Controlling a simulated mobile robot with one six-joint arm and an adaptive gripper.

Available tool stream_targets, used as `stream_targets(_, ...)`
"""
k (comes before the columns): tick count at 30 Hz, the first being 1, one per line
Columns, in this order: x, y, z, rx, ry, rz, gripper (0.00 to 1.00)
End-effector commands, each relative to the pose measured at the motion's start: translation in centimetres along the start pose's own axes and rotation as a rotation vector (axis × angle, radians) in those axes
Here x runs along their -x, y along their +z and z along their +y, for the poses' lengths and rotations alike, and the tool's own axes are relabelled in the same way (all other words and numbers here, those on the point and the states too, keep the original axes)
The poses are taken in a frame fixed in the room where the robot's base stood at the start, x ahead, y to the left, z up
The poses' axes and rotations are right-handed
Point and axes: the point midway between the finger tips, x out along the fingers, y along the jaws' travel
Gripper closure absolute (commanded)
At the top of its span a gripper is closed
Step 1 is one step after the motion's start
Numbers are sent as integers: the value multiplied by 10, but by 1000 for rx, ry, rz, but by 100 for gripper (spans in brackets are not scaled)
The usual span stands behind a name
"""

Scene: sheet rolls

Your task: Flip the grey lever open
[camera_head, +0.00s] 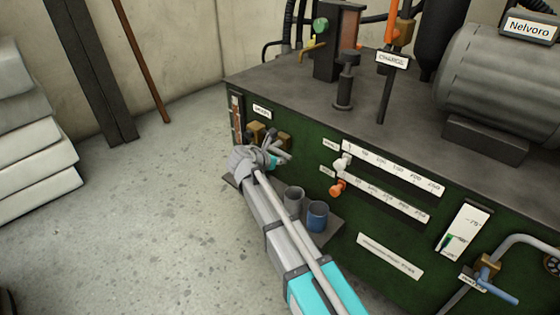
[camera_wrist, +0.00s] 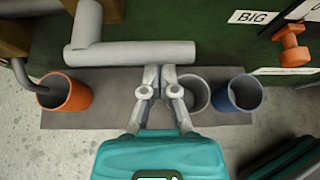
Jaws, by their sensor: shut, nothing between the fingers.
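The grey lever (camera_wrist: 130,50) shows in the wrist view as a thick grey bar with a stem rising to a brown valve body at the top edge. In the head view the grey lever (camera_head: 279,153) is small and partly hidden by my arm, at the left end of the green machine front. My gripper (camera_wrist: 160,72) is shut and empty. Its fingertips are at the near edge of the lever's right part in the wrist view; I cannot tell whether they touch. In the head view my gripper (camera_head: 273,161) is mostly hidden by my wrist.
Below the lever, a dark shelf (camera_wrist: 115,118) holds an orange cup (camera_wrist: 68,93), a grey cup (camera_wrist: 197,95) and a blue cup (camera_wrist: 240,94). An orange slider knob (camera_head: 338,187) and a white one (camera_head: 342,161) stick out to the right.

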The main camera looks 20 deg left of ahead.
Motion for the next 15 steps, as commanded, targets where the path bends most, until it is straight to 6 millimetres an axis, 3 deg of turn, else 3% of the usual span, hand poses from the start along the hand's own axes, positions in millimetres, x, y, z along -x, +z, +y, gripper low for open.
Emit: stream_targets(15, 2, 5, -1, 70, -41, 0, 100)
